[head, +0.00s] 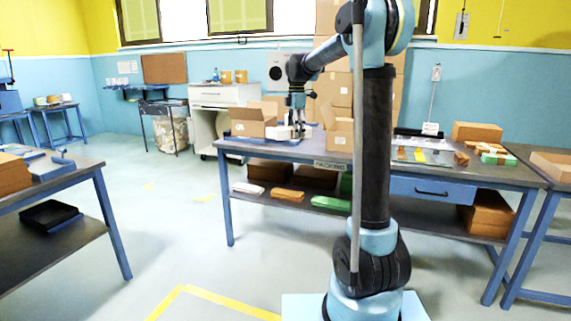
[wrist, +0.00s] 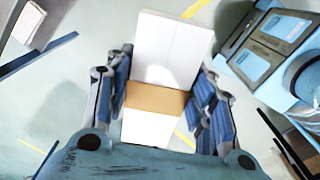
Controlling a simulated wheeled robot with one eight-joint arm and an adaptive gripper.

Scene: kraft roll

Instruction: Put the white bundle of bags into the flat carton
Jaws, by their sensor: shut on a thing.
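My gripper (wrist: 165,100) is shut on the white bundle of bags (wrist: 172,48), with fingers along both sides. A brown band (wrist: 156,98) wraps the bundle. In the head view, my gripper (head: 297,124) points down and overlaps the packing table in the picture; the bundle (head: 285,133) shows small and partly hidden at its tips. The wrist view shows floor beyond the bundle, so it is held up clear of any surface there. A low, open carton (head: 552,166) sits on the right-hand table; I cannot tell for sure that it is the flat carton.
Open brown cartons stand on the packing table (head: 253,119) and (head: 338,132). White, orange and green bundles lie on its lower shelf (head: 287,195). Another table (head: 75,172) stands at the left. Open floor (head: 170,235) lies between the tables.

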